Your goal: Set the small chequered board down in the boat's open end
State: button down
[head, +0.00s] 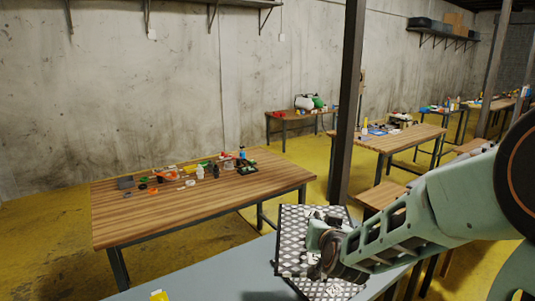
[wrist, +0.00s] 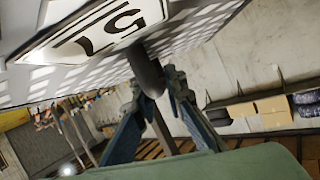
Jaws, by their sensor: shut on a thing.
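The small chequered board (head: 292,243), dark with pale squares, is held by my gripper (head: 318,236) at the lower middle of the head view. It is tilted, and my gripper and wrist cover part of it. In the wrist view the board (wrist: 208,32) fills the top, with a white plate of black markings on it. The fingers of my gripper (wrist: 160,88) close on a dark rounded stub that meets the board. I cannot make out a boat or its open end in either view.
A dark post (head: 347,100) rises just beyond the board.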

jog(key=shift+r+p, duration=1.45)
jog(key=shift+r, duration=0.7)
jog(key=shift+w, duration=0.1)
